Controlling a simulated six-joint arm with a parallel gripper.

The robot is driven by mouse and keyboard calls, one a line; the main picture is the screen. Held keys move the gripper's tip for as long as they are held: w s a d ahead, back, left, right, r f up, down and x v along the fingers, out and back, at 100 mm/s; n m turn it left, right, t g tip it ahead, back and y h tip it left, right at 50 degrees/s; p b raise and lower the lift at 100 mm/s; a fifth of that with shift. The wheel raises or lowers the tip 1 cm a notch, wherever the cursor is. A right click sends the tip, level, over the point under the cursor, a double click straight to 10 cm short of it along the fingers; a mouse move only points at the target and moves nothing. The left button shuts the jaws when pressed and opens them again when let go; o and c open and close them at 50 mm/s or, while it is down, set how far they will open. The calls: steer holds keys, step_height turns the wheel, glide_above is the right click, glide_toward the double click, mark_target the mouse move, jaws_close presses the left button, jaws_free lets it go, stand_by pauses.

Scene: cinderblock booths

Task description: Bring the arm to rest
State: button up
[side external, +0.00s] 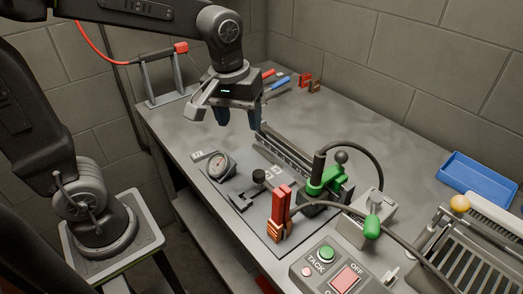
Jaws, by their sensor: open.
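My gripper (224,112) hangs from my arm over the back left part of the grey table (190,130). Its fingers are apart and nothing shows between them. It is above the tabletop, behind the round dial gauge (218,164) and near the far end of a dark rail (285,148). How high it is over the table is hard to tell from this one view.
A fixture with a green clamp (325,180), red-handled part (280,208) and black cable stands mid-table. A control box (335,272) is at the front, a blue tray (477,172) at right. A metal stand (163,80) with a red hose is left of my gripper. Block walls close the back.

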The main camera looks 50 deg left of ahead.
steer(key=s+a+r+m+t, duration=0.1)
steer(key=s+m+t, duration=0.3)
steer(key=s, duration=0.6)
steer(key=shift+s+a+m, duration=0.15)
steer(key=shift+a+m, duration=0.4)
steer(key=shift+m, duration=0.75)
